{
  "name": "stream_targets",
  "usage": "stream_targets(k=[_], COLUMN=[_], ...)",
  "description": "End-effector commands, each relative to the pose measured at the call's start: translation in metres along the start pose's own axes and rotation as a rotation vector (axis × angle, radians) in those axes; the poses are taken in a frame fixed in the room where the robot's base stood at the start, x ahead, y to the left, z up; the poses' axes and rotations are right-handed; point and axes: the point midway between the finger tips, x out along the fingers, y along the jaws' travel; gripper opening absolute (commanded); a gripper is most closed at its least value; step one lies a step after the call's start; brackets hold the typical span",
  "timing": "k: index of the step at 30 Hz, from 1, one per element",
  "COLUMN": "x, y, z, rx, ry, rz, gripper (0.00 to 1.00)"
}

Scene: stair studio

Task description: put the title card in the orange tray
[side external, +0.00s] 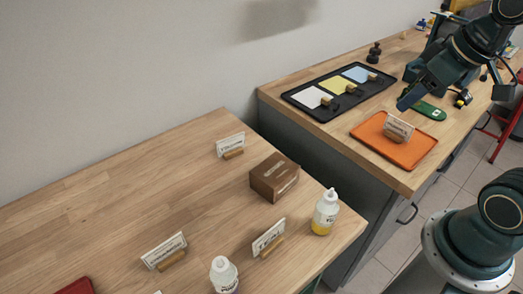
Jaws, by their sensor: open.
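The orange tray (415,157) lies on the far, right-hand worktop near its front edge. A white card in a small wooden holder (397,130) stands upright in the tray, toward its back; its print is too small to read. My gripper (408,99) is open, above and behind the tray, apart from this card. Other similar cards stand on the near worktop: one at the back (230,143), one at the front left (165,250) and one at the front right (269,237). I cannot read which one is the title card.
A black tray (309,109) with white, yellow and blue panels lies left of the orange tray. A green object (428,110) lies behind it. The near worktop holds a brown box (275,177) and bottles (326,212) (223,275). A gap separates the worktops.

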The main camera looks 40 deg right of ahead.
Motion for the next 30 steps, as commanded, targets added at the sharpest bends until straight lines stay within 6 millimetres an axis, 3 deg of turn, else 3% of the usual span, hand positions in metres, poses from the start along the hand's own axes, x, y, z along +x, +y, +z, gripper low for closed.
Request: stream_targets(k=[3,9,30], x=[-0.016,-0.031,-0.034], y=[-0.019,-0.034,-0.037], z=[0.013,0.029,0.033], rx=[0.005,0.03,0.039], ry=[0.029,0.054,0.059], rz=[-0.013,-0.032,-0.038], gripper=[0.48,0.48,0.48])
